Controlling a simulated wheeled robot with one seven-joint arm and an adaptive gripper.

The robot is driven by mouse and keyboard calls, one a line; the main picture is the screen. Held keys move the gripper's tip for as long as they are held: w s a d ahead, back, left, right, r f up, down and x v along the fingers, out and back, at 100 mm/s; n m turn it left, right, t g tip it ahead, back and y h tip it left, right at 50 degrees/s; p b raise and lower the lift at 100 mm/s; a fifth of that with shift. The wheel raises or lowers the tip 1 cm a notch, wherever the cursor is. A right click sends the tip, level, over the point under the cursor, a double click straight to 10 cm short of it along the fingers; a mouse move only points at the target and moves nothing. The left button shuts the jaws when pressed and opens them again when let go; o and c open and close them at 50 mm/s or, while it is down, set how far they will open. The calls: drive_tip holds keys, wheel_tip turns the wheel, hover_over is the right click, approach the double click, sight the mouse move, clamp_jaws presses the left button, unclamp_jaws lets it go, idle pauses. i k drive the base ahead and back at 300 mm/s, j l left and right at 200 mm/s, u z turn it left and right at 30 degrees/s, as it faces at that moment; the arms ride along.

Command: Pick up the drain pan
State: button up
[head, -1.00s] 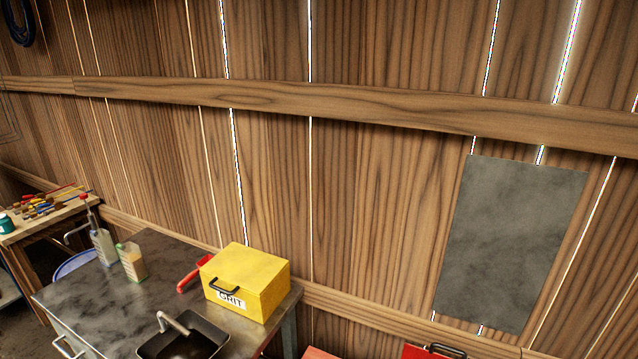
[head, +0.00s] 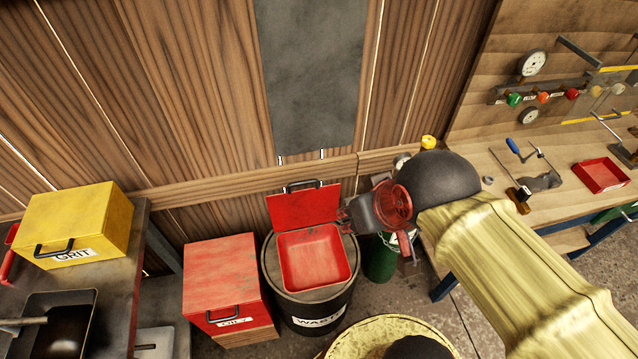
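I cannot say for sure which thing is the drain pan. A black square pan or basin (head: 72,303) sits in the metal bench at the lower left, with a grey bar across it. A shallow red tray (head: 600,175) lies on the wooden workbench at the right. A red square open container (head: 313,258) sits on the dark drum marked WASTE (head: 318,308), a red lid (head: 303,208) raised behind it. My gripper (head: 346,221) is at the container's right edge as seen; contact cannot be told. Its fingers are small and partly hidden, so its opening is unclear.
A yellow GRIT box (head: 75,222) stands on the bench. A red box (head: 222,275) is left of the drum. A green cylinder (head: 381,258) stands behind my arm. The workbench (head: 490,215) holds tools below a gauge panel. A pale tray-like thing (head: 155,343) is low left.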

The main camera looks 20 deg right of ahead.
sight(51, 324)
drive_tip(key=u, duration=2.1)
drive_tip(key=k+l+z, duration=0.1)
drive_tip(key=z, duration=1.7)
drive_tip(key=j+u, duration=0.15)
drive_tip(key=u, duration=0.2)
drive_tip(key=i+j+u, duration=0.1)
drive_tip(key=u, duration=0.25)
drive_tip(key=i+j+u, duration=0.1)
drive_tip(key=u, duration=0.2)
drive_tip(key=i+j+u, duration=0.35)
drive_tip(key=i+j, duration=0.65)
drive_tip(key=i, duration=0.05)
